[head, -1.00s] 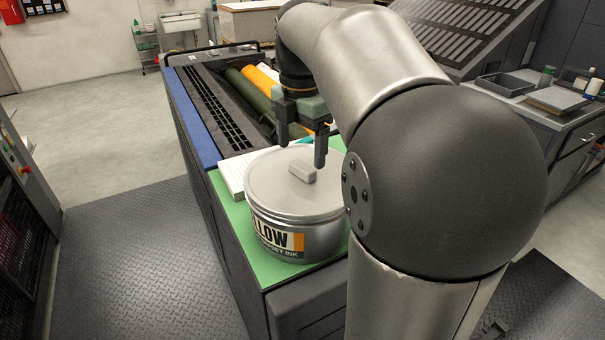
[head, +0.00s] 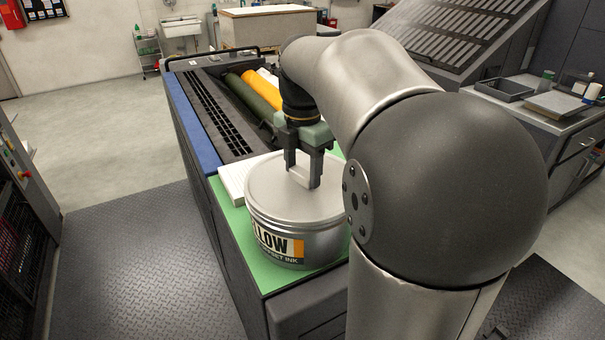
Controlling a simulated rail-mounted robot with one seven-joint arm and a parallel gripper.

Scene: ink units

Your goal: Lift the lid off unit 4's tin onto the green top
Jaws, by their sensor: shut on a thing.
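The tin (head: 283,245) is a wide silver ink tin with a label reading "LOW" and "OFFSET INK" with an orange patch. It stands upright on the green top (head: 237,221) of the unit. Its round grey lid (head: 268,193) sits on it, with no gap visible at the rim. My gripper (head: 303,178) points down over the lid, its two fingers shut on the lid's small handle. The handle is mostly hidden between the fingers. My arm covers the right side of the tin and of the green top.
A white stack (head: 231,181) lies on the green top, close behind and left of the tin. Behind it are a dark green roller (head: 246,98) and a yellow roller (head: 262,91). The visible green strip left of the tin is narrow and bare. Dark tread plate (head: 140,255) covers the floor at left.

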